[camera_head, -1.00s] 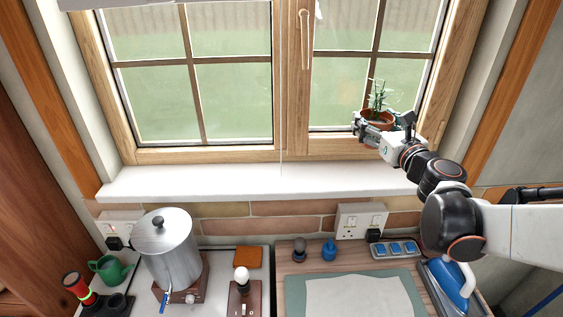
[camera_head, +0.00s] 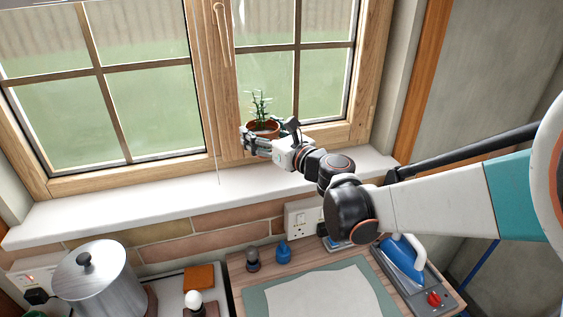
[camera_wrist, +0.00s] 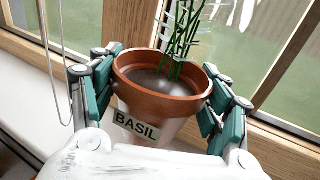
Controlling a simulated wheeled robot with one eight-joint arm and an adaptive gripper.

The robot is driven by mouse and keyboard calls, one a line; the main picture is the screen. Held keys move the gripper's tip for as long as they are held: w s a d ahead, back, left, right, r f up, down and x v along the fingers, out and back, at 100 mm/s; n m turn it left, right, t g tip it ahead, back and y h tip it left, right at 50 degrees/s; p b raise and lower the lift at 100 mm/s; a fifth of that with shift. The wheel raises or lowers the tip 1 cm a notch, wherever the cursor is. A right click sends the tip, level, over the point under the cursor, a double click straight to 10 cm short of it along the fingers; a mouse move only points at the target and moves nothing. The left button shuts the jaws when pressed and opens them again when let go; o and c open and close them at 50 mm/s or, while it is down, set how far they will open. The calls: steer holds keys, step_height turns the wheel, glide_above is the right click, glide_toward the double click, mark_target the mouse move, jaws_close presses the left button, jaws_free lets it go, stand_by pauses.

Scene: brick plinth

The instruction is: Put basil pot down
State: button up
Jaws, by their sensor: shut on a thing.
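The basil pot is a terracotta pot (camera_wrist: 160,100) with a thin green plant and a label reading BASIL. In the head view the basil pot (camera_head: 262,128) is in front of the window, above the white sill (camera_head: 120,203). My gripper (camera_wrist: 165,100) is shut on the pot, with a green-padded finger on each side of it. My gripper also shows in the head view (camera_head: 262,138). The pot looks roughly upright. Its base is hidden, so I cannot tell whether it touches the sill.
The sill left of the pot is clear. A thin cord (camera_head: 215,150) hangs before the window. Below are a steel pot (camera_head: 100,282), a socket (camera_head: 302,219), a blue bottle (camera_head: 283,250), a blue iron (camera_head: 404,260) and a board with a pale cloth (camera_head: 320,298).

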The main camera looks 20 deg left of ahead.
steer(key=shift+f+b, duration=2.25)
steer(key=shift+f, duration=2)
steer(key=shift+f, duration=0.15)
steer(key=o, duration=1.3)
steer(key=shift+o, duration=0.2)
steer(key=shift+d, duration=0.25)
steer(key=p+v, duration=0.1)
steer(key=v, duration=1)
steer(key=shift+s+d, duration=0.2)
steer(key=shift+d, duration=0.05)
